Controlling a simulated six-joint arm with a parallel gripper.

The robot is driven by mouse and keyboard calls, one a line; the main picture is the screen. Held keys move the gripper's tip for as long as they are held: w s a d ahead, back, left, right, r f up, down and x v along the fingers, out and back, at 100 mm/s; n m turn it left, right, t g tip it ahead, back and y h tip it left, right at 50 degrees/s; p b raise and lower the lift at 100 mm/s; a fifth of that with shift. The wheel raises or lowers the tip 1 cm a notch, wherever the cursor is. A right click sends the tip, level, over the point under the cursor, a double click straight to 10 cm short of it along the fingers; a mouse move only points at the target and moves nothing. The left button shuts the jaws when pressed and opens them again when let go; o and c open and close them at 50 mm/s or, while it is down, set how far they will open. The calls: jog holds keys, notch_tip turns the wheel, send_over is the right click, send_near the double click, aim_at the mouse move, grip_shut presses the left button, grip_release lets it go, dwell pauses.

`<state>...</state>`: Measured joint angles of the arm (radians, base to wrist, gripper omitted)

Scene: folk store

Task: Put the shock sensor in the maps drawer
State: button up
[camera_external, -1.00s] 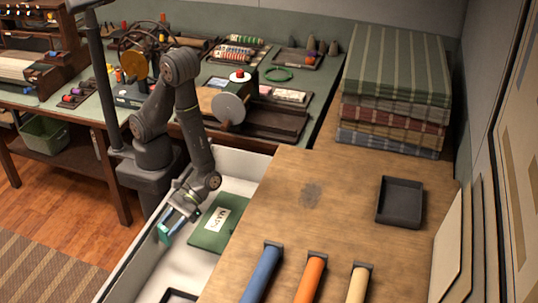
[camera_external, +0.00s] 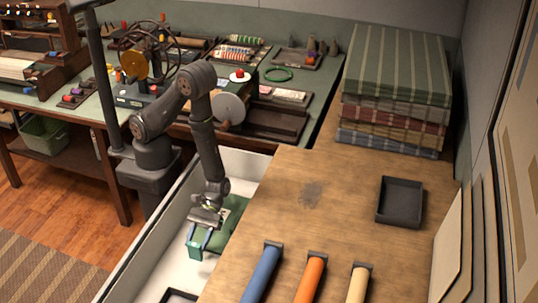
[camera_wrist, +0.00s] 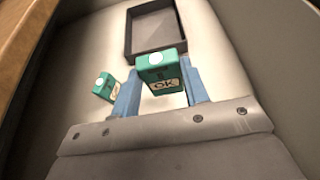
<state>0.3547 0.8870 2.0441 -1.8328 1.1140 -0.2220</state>
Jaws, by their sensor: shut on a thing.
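My gripper (camera_external: 198,243) is shut on a small green box, the shock sensor (camera_wrist: 162,67), which has a white round spot and an "OK" label. The blue fingers grip its sides in the wrist view. A second, similar green box (camera_wrist: 106,87) lies left of the held one on the pale floor; I cannot make it out separately in the external view. The open white drawer (camera_external: 143,262) is below my gripper. A green panel (camera_external: 238,208), which showed a "MAPS" label earlier, lies in it, partly hidden by my arm.
A dark open tray (camera_wrist: 153,28) sits on the drawer floor, its corner showing in the external view (camera_external: 178,296). The wooden top (camera_external: 340,215) beside the drawer carries blue, orange and cream rolls, a black tray (camera_external: 400,201) and stacked cloth (camera_external: 396,75).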

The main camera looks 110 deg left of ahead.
jog(key=shift+w+a+f, duration=0.3)
jog(key=shift+w+f, duration=0.4)
jog(key=shift+f, duration=0.4)
jog(key=shift+w+a+f, duration=0.25)
jog(key=shift+w+f, duration=0.45)
jog(key=shift+f, duration=0.45)
jog(key=shift+w+a+f, duration=0.3)
jog(key=shift+w+f, duration=0.4)
jog(key=shift+f, duration=0.4)
jog(key=shift+f, duration=0.1)
jog(key=o, duration=1)
jog(key=shift+a, duration=0.1)
jog(key=v, duration=1.2)
